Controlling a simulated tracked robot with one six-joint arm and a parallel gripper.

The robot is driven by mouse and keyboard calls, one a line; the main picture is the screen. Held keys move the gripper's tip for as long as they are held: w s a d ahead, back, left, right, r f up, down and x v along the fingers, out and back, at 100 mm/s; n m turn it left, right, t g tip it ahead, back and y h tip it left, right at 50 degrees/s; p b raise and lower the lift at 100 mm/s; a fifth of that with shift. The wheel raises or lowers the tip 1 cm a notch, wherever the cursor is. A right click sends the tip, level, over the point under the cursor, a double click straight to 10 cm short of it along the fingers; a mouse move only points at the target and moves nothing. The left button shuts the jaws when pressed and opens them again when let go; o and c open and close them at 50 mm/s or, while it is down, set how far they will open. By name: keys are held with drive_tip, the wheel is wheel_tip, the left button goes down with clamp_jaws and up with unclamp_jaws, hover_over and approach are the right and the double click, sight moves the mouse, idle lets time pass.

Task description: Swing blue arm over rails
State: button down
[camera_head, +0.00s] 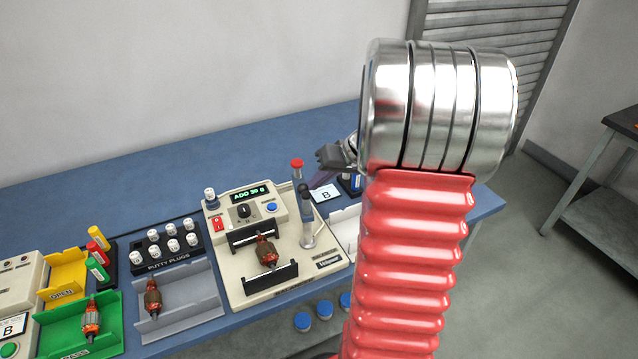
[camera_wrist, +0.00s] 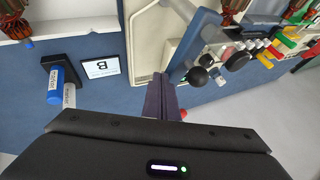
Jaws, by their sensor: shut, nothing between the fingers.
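The ball also shows in the wrist view (camera_wrist: 197,76). My gripper (camera_head: 318,184) is shut and empty, close to the arm's right side. In the wrist view its purple fingers (camera_wrist: 161,98) are together left of the ball; contact cannot be told.
A card marked B (camera_head: 325,194) and blue marker holders (camera_wrist: 56,80) are to the right. Putty plugs (camera_head: 170,243), a grey tray with an armature (camera_head: 185,318) and coloured bins lie left. My red arm hides the bench's right part.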

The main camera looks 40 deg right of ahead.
sight(296, 186)
drive_tip(key=w+a+n+g+y, duration=0.1)
drive_tip(key=n, duration=0.1)
drive_tip(key=w+a+n+g+y, duration=0.1)
drive_tip(key=w+a+n, duration=0.1)
drive_tip(key=n, duration=0.1)
drive_tip(key=shift+y, duration=0.4)
drive_tip(key=s+a+n+g, duration=0.1)
drive_tip(key=a+n+g, duration=0.7)
drive_tip(key=a+n, duration=0.3)
drive_tip(key=shift+s+a+n+y, duration=0.15)
drive_tip(key=shift+s+n+y, duration=0.25)
drive_tip(key=shift+n, duration=1.3)
